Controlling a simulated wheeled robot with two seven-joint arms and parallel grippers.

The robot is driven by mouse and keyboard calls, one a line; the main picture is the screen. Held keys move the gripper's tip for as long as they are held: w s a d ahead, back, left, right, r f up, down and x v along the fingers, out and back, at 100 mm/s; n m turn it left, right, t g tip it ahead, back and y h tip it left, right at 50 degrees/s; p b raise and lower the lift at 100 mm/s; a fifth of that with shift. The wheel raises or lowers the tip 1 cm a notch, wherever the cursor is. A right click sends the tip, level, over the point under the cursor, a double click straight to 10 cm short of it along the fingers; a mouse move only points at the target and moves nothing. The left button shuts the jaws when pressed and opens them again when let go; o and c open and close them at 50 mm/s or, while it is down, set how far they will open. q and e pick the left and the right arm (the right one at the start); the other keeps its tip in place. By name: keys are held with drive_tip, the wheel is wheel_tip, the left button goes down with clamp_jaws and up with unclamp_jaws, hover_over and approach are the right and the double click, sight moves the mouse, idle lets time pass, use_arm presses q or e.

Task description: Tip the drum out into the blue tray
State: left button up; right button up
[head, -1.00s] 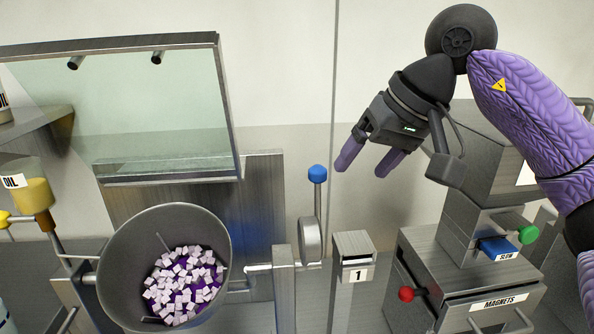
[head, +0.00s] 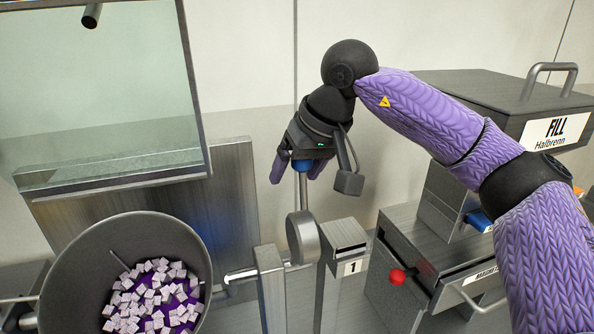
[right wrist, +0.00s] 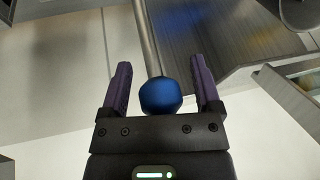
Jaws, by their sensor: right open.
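The drum (head: 70,250) is a grey metal bowl at the lower left of the head view, its mouth tilted toward me. It holds many small white cubes (head: 150,300) on a purple inside. A lever with a blue knob (right wrist: 161,96) stands right of the drum; the knob is partly hidden by my gripper in the head view. My right gripper (head: 297,175) is open around the knob. In the right wrist view the knob lies between the two purple fingers, with gaps on both sides. No blue tray can be made out. My left gripper is out of view.
A glass hood panel (head: 100,90) is above the drum. A post marked 1 (head: 345,245) stands just right of the lever. A cabinet with a red knob (head: 397,277) and a FILL box (head: 540,115) are at the right.

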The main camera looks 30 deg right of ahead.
drive_tip(key=shift+c, duration=0.2)
clamp_jaws()
idle(1.2)
